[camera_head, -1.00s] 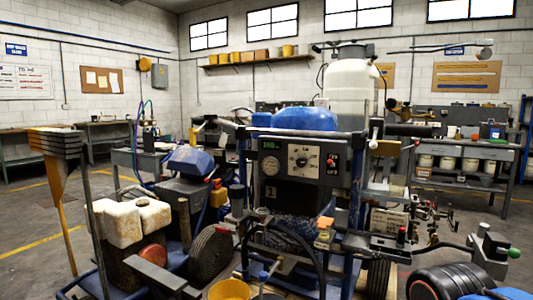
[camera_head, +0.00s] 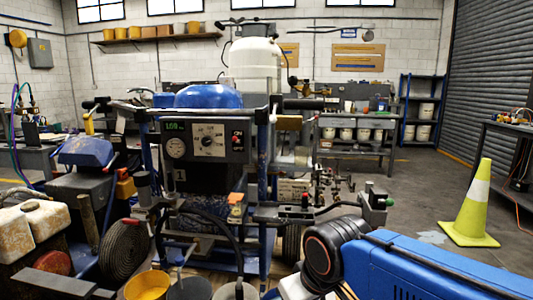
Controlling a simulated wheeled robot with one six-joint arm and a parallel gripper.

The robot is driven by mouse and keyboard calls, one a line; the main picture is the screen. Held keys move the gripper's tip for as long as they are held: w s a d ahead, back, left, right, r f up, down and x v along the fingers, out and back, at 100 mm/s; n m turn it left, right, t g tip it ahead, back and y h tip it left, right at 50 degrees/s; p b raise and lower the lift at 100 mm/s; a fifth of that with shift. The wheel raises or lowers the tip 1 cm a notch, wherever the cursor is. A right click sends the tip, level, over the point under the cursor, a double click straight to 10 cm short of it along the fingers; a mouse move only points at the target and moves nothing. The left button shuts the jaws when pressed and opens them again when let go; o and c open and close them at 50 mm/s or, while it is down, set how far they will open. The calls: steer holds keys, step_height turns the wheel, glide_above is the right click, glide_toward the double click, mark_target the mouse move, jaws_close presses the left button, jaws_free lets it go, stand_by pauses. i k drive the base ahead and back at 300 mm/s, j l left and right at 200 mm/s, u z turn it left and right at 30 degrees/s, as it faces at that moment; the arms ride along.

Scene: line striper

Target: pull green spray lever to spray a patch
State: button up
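The line striper (camera_head: 208,150) stands in the middle, with a blue dome, a gauge panel and a large white tank (camera_head: 255,65). A small green knob (camera_head: 390,200) sits at the right end of a bar assembly on the striper's right side; it looks like the green spray lever. A blue and black arm (camera_head: 440,265), which I take to be mine, fills the lower right, in front of and below the knob. My gripper does not show, so its distance from the lever cannot be told.
A yellow-green cone (camera_head: 470,210) with a white band stands on the right, beside a pale floor patch (camera_head: 432,238). Buckets (camera_head: 147,286) stand at the striper's front. A hose reel (camera_head: 122,248) is at left. Floor between striper and cone is mostly open.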

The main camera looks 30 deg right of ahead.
mark_target(389, 202)
steer(key=k+l+u, duration=0.1)
steer(key=k+l, duration=0.2)
steer(key=l, duration=0.3)
steer(key=k+l+u, duration=0.15)
steer(key=k+l, duration=0.15)
steer(key=l, duration=0.3)
steer(key=k+l+u, duration=0.1)
steer(key=k+l, duration=0.2)
steer(key=l, duration=0.3)
steer(key=k+l+u, duration=0.15)
steer(key=k+l, duration=0.2)
steer(key=l, duration=0.15)
steer(key=k+l+u, duration=0.1)
steer(key=k+l, duration=0.3)
steer(key=l, duration=0.1)
